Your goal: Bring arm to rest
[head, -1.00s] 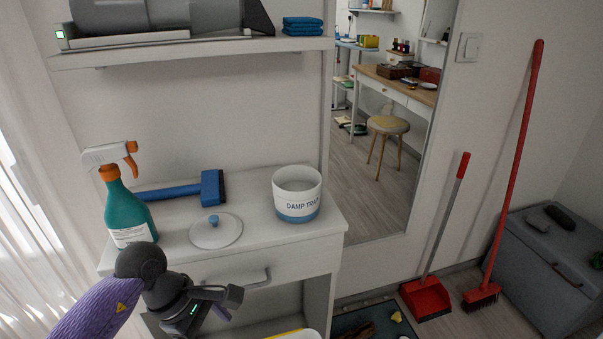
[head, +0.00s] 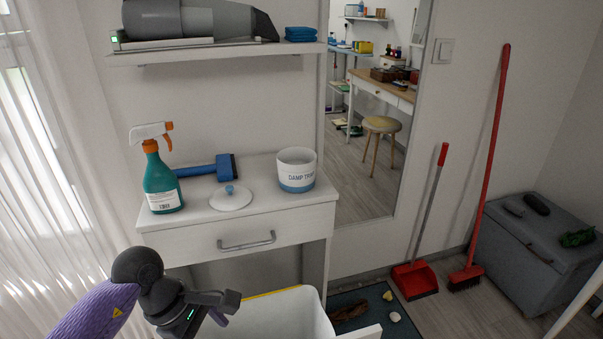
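My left arm enters the head view from the lower left, with a purple sleeve-like link and a dark wrist. Its gripper (head: 226,307) hangs in front of the white cabinet (head: 290,230), below the drawer handle and near the left edge of a white bin. Nothing shows held between its fingers, but their opening is hard to make out from this angle. My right gripper is not in view.
On the cabinet are a teal spray bottle (head: 161,182), a blue-headed brush (head: 224,167), a white lid (head: 231,199) and a DAMP TRAP tub (head: 296,171). A white bin (head: 312,312) stands below. A red dustpan (head: 415,279) and broom (head: 469,276) lean right.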

